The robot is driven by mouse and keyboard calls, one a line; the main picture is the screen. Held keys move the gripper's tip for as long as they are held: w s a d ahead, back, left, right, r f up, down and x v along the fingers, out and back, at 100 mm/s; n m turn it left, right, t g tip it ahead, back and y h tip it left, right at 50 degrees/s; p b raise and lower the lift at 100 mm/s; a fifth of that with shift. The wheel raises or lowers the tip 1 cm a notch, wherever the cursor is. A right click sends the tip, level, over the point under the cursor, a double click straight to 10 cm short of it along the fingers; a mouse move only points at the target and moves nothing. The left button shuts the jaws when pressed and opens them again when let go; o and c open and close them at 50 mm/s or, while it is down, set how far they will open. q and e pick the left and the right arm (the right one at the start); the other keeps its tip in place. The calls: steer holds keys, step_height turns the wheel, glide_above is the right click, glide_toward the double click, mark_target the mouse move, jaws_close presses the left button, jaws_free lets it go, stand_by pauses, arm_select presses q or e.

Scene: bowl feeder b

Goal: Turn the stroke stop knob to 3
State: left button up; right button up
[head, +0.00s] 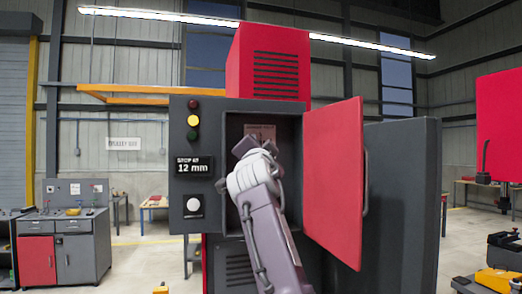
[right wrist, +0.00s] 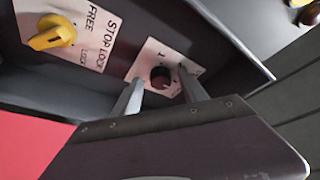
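The stroke stop knob (right wrist: 160,77) is a small dark round knob on a white numbered plate (right wrist: 148,62), inside the open cabinet (head: 285,130). My right gripper (right wrist: 160,80) is open, with one finger on each side of the knob; I cannot tell whether they touch it. The knob's pointer and most numbers are too small to read. In the head view my right gripper (head: 250,147) reaches into the cabinet and hides the knob. A display (head: 193,167) on the cabinet front reads "STOP AT 12 mm". My left gripper is not in view.
A yellow stop lock knob (right wrist: 52,32) sits beside the plate, with FREE and LOCK marks; its setting is unclear. The red cabinet door (head: 335,180) stands open on the right of my arm. Lamps (head: 192,120) and a white button (head: 193,204) are on the front panel.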

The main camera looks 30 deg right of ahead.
steer(key=b+v, duration=0.5)
steer(key=v, duration=0.4)
steer(key=shift+b, duration=0.35)
steer(key=shift+f, duration=0.1)
